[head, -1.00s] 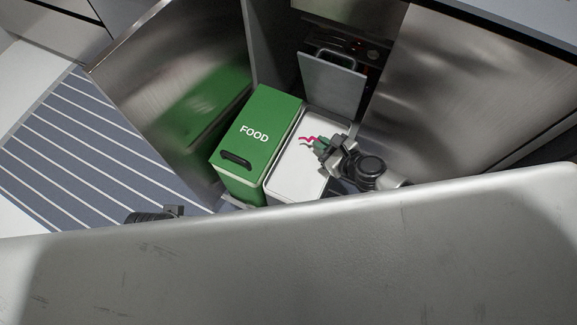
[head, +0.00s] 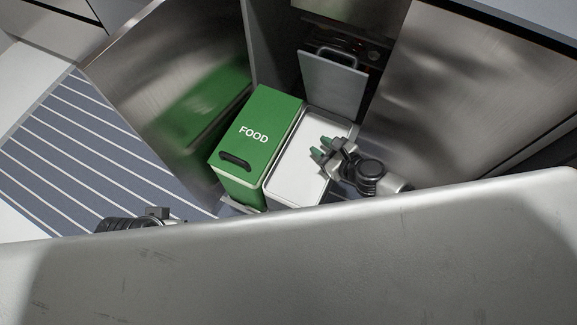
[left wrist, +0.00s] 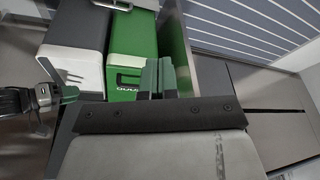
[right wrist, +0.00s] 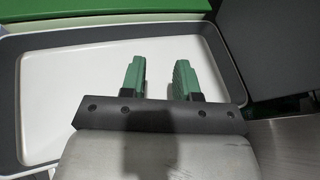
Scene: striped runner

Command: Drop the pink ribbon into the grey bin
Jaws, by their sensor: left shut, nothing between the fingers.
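The grey bin (head: 272,192) stands open beside the green bin, with a pale rim and white inside. It fills much of the right wrist view, where its inner wall is grey (right wrist: 22,100). My right gripper (head: 317,147) is over the bin's right part, its green fingers apart and empty; the gap also shows in the right wrist view (right wrist: 160,78). The pink ribbon is not visible in any current view. My left gripper (left wrist: 157,78) is shut and empty, pointing toward the bins; in the head view the worktop edge partly hides that arm.
The green FOOD bin (head: 258,130) is closed, left of the grey bin. A grey panel with a handle (head: 333,85) stands upright behind the grey bin. Steel door panels (head: 165,85) flank the bins. The striped runner (head: 85,150) lies clear at left.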

